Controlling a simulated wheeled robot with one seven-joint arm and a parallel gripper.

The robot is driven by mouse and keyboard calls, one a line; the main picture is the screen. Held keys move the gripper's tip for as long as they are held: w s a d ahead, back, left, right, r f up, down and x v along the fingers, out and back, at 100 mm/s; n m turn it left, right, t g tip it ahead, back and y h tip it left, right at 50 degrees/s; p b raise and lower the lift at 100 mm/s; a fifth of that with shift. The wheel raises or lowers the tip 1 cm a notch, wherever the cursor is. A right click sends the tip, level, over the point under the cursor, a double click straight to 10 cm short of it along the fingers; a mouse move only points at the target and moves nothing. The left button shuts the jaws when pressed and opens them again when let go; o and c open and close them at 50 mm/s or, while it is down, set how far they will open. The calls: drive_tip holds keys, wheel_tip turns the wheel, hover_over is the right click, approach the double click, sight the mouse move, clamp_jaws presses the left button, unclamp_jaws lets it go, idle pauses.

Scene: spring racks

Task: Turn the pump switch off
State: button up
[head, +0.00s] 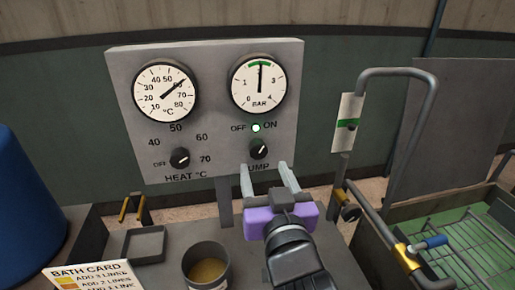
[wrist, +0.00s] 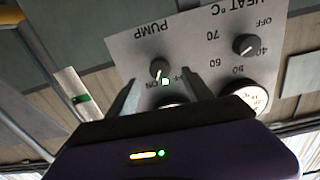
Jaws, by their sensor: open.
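The pump switch (head: 258,149) is a round black knob with a white mark, low on the right of the grey panel (head: 217,95). Its mark points up and right, toward ON. A small lamp (head: 256,128) above it is lit pale green. My gripper (head: 265,167) is open and empty, just below and in front of the knob, its fingers pointing at the panel. In the wrist view, which is upside down, the knob (wrist: 159,69) shows between the two fingertips (wrist: 160,77). I see no contact.
The heat knob (head: 180,158) is left of the pump switch, under a temperature dial (head: 166,91). A pressure dial (head: 259,84) is above the lamp. A cup (head: 207,268) and small tray (head: 145,244) stand on the bench. A metal frame (head: 420,85) and green bath are at right.

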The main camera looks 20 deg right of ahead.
sight(260, 153)
drive_tip(key=p+x, duration=0.1)
drive_tip(key=x, duration=0.5)
drive_tip(key=shift+w+d, duration=0.1)
drive_tip(key=shift+w, duration=0.2)
clamp_jaws()
drive_tip(key=n+p, duration=0.4)
drive_tip(key=n, duration=0.2)
drive_tip(key=shift+d+r+n, duration=0.1)
drive_tip(key=shift+r+n, duration=0.05)
drive_tip(key=shift+n, duration=0.15)
drive_tip(key=n+p, duration=0.3)
drive_tip(key=n, duration=0.2)
drive_tip(key=shift+p, duration=0.35)
drive_tip(key=shift+n, duration=0.4)
